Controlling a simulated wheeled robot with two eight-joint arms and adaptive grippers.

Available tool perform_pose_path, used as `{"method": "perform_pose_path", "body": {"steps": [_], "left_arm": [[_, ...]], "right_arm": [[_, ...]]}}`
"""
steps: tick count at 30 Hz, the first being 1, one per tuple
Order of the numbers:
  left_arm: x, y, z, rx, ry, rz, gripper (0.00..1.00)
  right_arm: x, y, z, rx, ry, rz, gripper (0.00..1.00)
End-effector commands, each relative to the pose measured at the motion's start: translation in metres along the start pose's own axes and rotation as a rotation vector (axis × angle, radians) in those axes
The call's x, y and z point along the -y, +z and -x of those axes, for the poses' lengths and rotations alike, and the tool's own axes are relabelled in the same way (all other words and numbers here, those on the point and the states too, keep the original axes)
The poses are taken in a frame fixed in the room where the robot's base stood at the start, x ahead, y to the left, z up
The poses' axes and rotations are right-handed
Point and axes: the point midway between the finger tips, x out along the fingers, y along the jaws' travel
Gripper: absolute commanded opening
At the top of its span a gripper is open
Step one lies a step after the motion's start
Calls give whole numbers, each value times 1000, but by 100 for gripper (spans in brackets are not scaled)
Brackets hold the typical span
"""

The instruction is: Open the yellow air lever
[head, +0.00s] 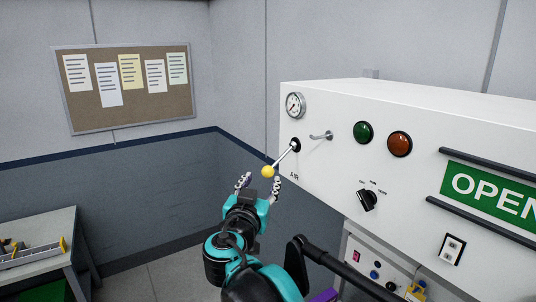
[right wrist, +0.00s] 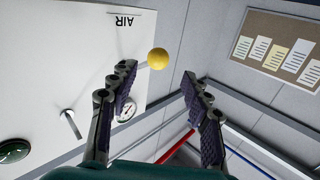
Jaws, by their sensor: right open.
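The yellow ball knob (head: 267,171) tips the air lever, whose pale metal rod (head: 284,157) slants down and left from a dark pivot on the white panel, above the word AIR. My right gripper (head: 259,184) is open and empty just below the knob, fingers pointing up toward it. In the right wrist view, the knob (right wrist: 157,58) shows just past the open fingertips (right wrist: 160,83), nearer the left finger; I see no clear contact. My left gripper is not in view.
The white panel (head: 330,170) holds a round gauge (head: 295,105), a small metal handle (head: 321,135), a green button (head: 363,132), an orange-red button (head: 399,144) and a black selector (head: 367,200). A pinboard (head: 130,110) hangs on the back wall. A grey table (head: 50,230) stands at left.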

Motion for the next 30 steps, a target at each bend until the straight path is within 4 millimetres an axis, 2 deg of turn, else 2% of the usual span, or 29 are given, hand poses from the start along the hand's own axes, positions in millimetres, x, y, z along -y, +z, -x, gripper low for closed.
{"method": "perform_pose_path", "body": {"steps": [12,17,24,26,30], "left_arm": [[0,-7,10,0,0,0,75],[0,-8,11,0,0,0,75],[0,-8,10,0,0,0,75],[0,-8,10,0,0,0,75],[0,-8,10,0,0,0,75]], "right_arm": [[-2,1,-63,1,4,1,49],[-2,2,-73,2,3,1,49],[-2,2,-74,2,2,1,49],[-2,2,-74,2,2,1,35],[-2,2,-73,2,2,1,0]]}}
